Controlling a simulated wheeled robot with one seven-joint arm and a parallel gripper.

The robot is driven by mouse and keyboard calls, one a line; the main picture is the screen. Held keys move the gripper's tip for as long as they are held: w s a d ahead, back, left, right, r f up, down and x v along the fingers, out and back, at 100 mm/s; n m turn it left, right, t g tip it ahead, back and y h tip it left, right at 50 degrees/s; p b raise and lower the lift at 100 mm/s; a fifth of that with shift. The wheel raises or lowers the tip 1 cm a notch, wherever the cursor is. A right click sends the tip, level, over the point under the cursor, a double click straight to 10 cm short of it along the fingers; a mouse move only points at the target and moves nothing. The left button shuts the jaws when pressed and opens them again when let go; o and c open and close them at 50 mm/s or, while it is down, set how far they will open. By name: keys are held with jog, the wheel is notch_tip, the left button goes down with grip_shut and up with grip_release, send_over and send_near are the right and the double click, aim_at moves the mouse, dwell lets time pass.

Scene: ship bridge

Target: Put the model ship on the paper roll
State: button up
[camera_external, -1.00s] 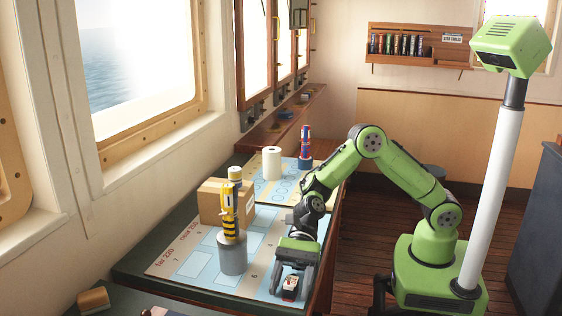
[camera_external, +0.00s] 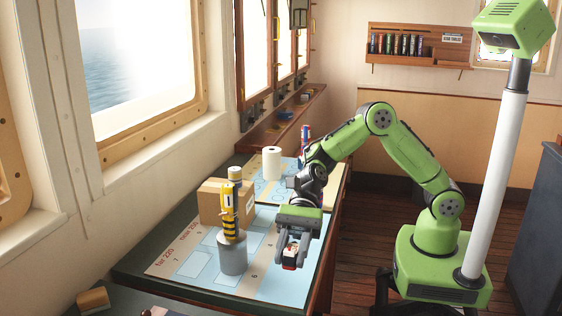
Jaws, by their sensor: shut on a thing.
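The model ship (camera_external: 290,262) is a small object with red, white and dark parts. My gripper (camera_external: 292,258) is shut on it and holds it above the front right part of the chart. The fingers hide part of the ship. The paper roll (camera_external: 272,164) is a white upright cylinder with a dark hole in its top. It stands on the far part of the chart table, behind and to the left of my gripper, well apart from it.
A yellow and black device (camera_external: 230,212) stands on a grey cylinder (camera_external: 232,256). A red and blue bottle-like object (camera_external: 305,140) stands right of the paper roll, partly hidden by my arm.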

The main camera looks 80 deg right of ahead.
jog(key=shift+r, duration=0.65)
